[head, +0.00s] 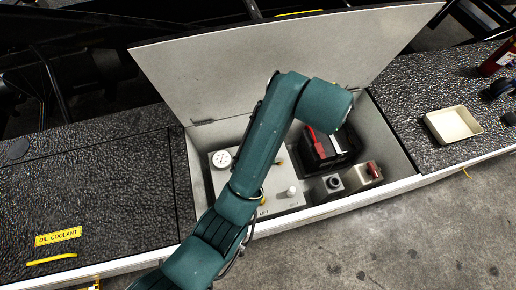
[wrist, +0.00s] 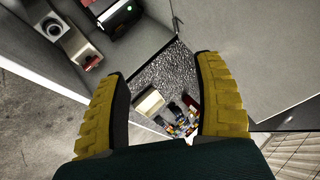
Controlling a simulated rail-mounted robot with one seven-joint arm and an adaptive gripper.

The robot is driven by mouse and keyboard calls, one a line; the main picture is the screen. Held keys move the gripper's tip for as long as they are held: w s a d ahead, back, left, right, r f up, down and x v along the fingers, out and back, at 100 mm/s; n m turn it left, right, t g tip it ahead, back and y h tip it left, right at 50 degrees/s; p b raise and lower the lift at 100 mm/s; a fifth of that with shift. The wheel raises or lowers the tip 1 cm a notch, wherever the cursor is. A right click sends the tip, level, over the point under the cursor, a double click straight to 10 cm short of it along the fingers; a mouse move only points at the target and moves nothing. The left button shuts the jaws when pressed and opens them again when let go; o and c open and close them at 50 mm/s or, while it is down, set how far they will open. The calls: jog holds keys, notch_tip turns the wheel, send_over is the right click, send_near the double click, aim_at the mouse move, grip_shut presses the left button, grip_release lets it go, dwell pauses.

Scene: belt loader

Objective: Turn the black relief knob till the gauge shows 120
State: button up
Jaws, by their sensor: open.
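The round white gauge (head: 221,158) stands on a pale panel (head: 225,180) at the left of an open compartment; its reading is too small to make out. A black round part (head: 334,183) on a grey block sits at the compartment's front and also shows in the wrist view (wrist: 54,27). I cannot tell whether this is the relief knob; my arm hides part of the panel. My gripper (wrist: 160,66) has its yellow fingers spread and nothing between them. It is apart from the black part, which lies to its upper left in the wrist view.
The raised lid (head: 230,60) stands behind the compartment. Inside are a black battery-like box (head: 345,147), a red-handled part (head: 373,169) and a pale knob (head: 291,190). A shallow cream tray (head: 453,124) rests on the textured deck at right. The left deck (head: 90,190) is mostly clear.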

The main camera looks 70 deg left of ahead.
jog(key=s+a+f+m+g+h+b, duration=0.15)
jog(key=s+a+f+b, duration=0.35)
jog(key=f, duration=0.5)
jog(key=s+a+f+g+h+b, duration=0.25)
jog(key=s+f+b, duration=0.35)
jog(key=f, duration=0.4)
jog(key=s+a+f+m+g+h+b, duration=0.1)
jog(key=s+a+f+g+b, duration=0.25)
jog(key=s+f, duration=0.5)
jog(key=f+b, duration=0.2)
jog(key=f, duration=0.4)
jog(key=f+b, duration=0.2)
jog(key=f, duration=0.4)
jog(key=w+f+b, duration=0.1)
jog(key=f+b, duration=0.1)
jog(key=f, duration=0.3)
jog(key=shift+w+a+f+b, duration=0.1)
jog(key=shift+a+f+b, duration=0.2)
jog(key=shift+f+b, duration=0.1)
jog(key=c, duration=1.2)
